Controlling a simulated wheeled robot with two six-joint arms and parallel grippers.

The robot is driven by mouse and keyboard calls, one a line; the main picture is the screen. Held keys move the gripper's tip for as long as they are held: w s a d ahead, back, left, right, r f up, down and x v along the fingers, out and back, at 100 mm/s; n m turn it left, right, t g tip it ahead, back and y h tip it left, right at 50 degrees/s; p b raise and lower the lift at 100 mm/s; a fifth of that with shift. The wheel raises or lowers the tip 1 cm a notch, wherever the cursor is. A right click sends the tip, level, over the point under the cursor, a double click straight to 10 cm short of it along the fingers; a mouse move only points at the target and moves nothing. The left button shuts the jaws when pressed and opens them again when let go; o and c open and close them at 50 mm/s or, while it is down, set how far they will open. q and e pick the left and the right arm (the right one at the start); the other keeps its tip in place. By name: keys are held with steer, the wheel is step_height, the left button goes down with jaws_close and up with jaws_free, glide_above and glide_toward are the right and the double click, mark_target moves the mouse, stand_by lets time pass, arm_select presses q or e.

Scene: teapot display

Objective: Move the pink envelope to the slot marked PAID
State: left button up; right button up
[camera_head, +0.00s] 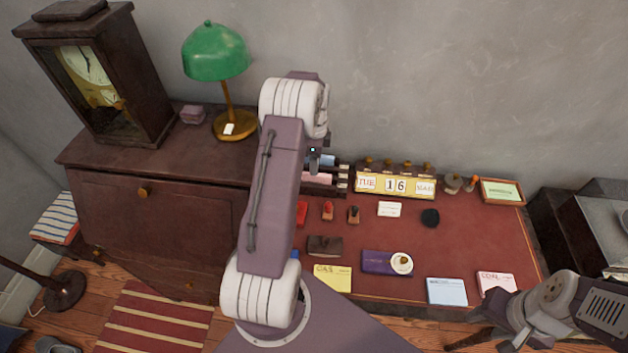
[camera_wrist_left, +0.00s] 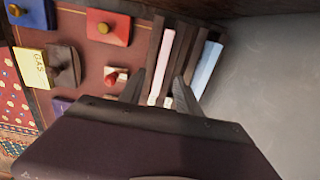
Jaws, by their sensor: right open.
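The pink envelope (camera_wrist_left: 164,60) stands on edge in a dark wooden rack (camera_wrist_left: 184,62); it also shows in the head view (camera_head: 317,178), partly behind my left arm. A blue envelope (camera_wrist_left: 207,66) is in another slot of the rack. Small white tags (camera_head: 343,177) sit on the slot ends; their words are too small to read, so I cannot tell which is PAID. My left gripper (camera_wrist_left: 160,78) is open at the rack, its fingers to either side of the pink envelope's near end. My right gripper (camera_head: 468,337) is open and empty at the lower right, away from the rack.
A calendar block (camera_head: 395,185) stands right of the rack. A green lamp (camera_head: 215,52) stands left.

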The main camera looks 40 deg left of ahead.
mark_target(313, 181)
arm_select(q)
steer(key=shift+f, duration=0.55)
step_height(313, 181, down, 5)
steer(key=shift+a+f+p, duration=0.1)
steer(key=shift+p, duration=0.2)
jaws_close()
